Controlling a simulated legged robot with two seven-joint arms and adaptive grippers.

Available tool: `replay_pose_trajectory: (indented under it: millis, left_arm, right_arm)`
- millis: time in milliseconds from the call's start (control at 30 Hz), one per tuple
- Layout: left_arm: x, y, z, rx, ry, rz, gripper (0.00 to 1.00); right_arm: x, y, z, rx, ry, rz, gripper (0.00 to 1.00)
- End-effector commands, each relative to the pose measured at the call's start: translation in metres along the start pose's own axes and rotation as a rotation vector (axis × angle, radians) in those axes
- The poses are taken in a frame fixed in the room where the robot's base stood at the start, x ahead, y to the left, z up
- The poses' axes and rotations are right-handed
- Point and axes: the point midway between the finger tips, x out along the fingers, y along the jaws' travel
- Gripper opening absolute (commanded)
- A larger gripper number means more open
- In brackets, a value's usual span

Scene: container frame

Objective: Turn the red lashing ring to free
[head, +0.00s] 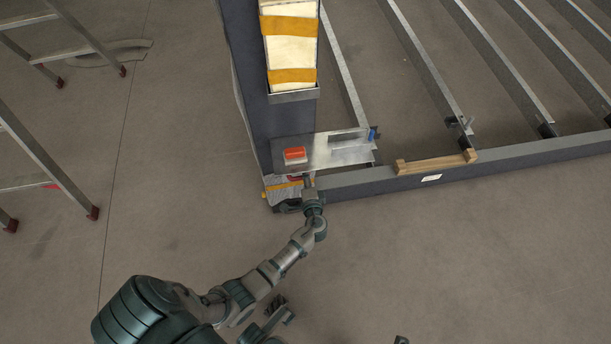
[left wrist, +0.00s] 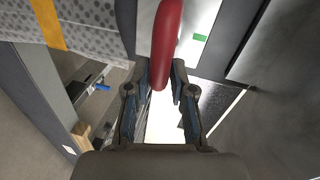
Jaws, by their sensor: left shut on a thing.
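The red lashing ring (left wrist: 165,45) shows large in the left wrist view as a smooth red bar running from the top edge down between my fingers. My left gripper (left wrist: 160,76) is shut on its near end. In the head view my left gripper (head: 309,188) is at the bottom corner of the frame, just below a metal plate.
A metal plate (head: 345,153) with a red block (head: 295,155) sits above the gripper. A wooden piece (head: 436,163) lies on the dark frame beam (head: 520,159). Padding with yellow straps (head: 290,50) fills the upright. Ladders (head: 50,165) stand at left. The floor in front is clear.

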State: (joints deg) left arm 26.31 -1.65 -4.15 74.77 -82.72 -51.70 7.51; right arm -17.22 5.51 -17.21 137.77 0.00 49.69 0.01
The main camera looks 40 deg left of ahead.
Motion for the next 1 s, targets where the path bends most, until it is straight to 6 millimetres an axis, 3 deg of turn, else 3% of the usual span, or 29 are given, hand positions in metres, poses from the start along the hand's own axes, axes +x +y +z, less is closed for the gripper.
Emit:
replay_pose_trajectory:
  millis: [300, 833, 867, 900, 1000]
  left_arm:
    - [0.0006, 0.0026, -0.0028, 0.109, -0.015, 0.002, 0.0]
    - [0.0, 0.0082, -0.0006, 0.133, -0.021, 0.009, 0.0]
    - [0.0, 0.0084, -0.0005, 0.133, -0.021, 0.009, 0.3]
    - [-0.0001, 0.0085, -0.0004, 0.133, -0.021, 0.009, 0.4]
    - [-0.0001, 0.0076, -0.0001, 0.132, -0.023, 0.008, 0.43]
  right_arm:
    - [0.0009, -0.0002, -0.0014, 0.0, 0.003, -0.001, 0.4]
    - [0.0006, 0.0, -0.0015, -0.001, 0.005, 0.0, 0.4]
    - [0.0006, 0.0, -0.0015, -0.001, 0.005, 0.0, 0.4]
    - [0.0006, 0.0, -0.0015, -0.001, 0.005, 0.0, 0.4]
    - [0.0007, 0.0, -0.0016, -0.001, 0.005, 0.0, 0.4]
